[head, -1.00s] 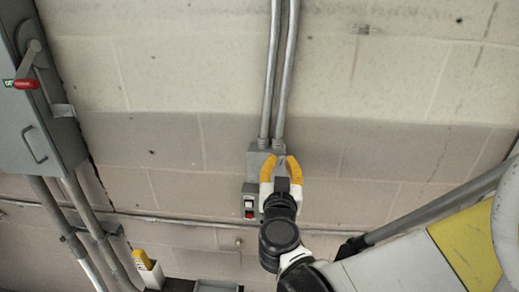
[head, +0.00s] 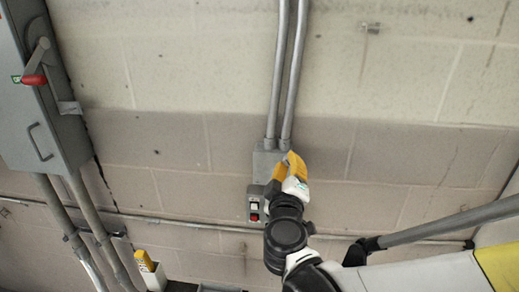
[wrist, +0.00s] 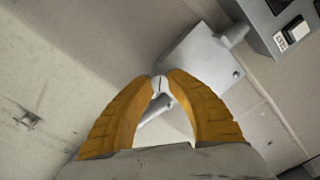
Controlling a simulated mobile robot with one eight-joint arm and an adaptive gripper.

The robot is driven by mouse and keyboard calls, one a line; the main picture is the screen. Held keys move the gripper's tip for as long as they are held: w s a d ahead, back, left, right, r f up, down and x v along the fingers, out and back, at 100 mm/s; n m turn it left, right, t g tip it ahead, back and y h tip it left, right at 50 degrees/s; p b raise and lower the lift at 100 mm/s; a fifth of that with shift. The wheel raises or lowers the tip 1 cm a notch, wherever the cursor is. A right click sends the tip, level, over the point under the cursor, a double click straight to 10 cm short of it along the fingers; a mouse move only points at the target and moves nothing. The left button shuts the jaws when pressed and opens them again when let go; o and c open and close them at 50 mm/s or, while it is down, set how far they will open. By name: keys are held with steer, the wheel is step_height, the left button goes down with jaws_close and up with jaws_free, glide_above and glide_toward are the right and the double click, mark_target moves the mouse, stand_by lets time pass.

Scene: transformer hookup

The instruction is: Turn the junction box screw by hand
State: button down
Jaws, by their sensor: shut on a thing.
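The grey junction box (head: 264,161) is on the block wall, below two vertical conduits. In the wrist view the box (wrist: 202,62) is behind and to the right of my fingertips. A small, round, slotted screw head (wrist: 160,83) shows between the tips. My gripper (wrist: 160,80) has two ribbed yellow fingers, with their tips shut on the screw. In the head view my gripper (head: 289,160) is at the right side of the box and hides part of it; the screw is not visible there. How deep the screw is seated cannot be told.
A switch box (head: 255,205) with a white and a red button is just below the junction box. A grey lever cabinet (head: 38,90) with a red handle is at far left. Two conduits (head: 283,75) run up the wall. The wall to the right is mostly bare.

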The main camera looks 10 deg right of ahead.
steer(key=n, duration=0.5)
steer(key=shift+n+b, duration=0.3)
steer(key=shift+b, duration=0.05)
steer(key=n, duration=0.4)
steer(key=shift+n, duration=0.3)
steer(key=n+b, duration=0.1)
steer(key=n, duration=0.4)
steer(key=shift+f+n, duration=0.1)
steer(key=shift+n, duration=2.6)
steer(key=shift+s, duration=0.1)
steer(key=c, duration=1.2)
jaws_free()
steer(key=shift+c, duration=0.2)
